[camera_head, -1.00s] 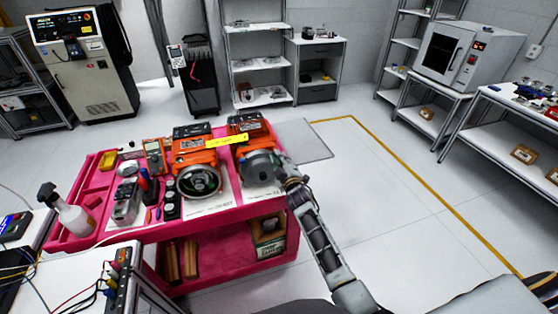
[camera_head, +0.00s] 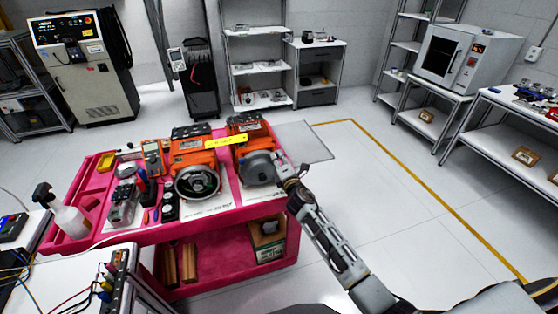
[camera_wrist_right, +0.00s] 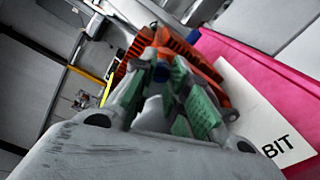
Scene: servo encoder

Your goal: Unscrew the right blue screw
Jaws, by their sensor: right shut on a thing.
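The right orange servo motor (camera_head: 246,126) with its grey round encoder housing (camera_head: 258,168) stands on the cart. My right gripper (camera_head: 281,170) is at the right side of that housing. In the right wrist view its green-padded fingers (camera_wrist_right: 168,82) are closed around a small dark blue piece, the blue screw (camera_wrist_right: 160,71), in front of the orange ribbed body (camera_wrist_right: 205,62). Most of the screw is hidden by the fingers. The screw is too small to make out in the head view. My left gripper is not in view.
A second orange motor (camera_head: 194,155) with a dark ring stands to the left on the pink cart (camera_head: 120,230). Hand tools and a spray bottle (camera_head: 62,212) crowd the cart's left. The floor right of the cart is free.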

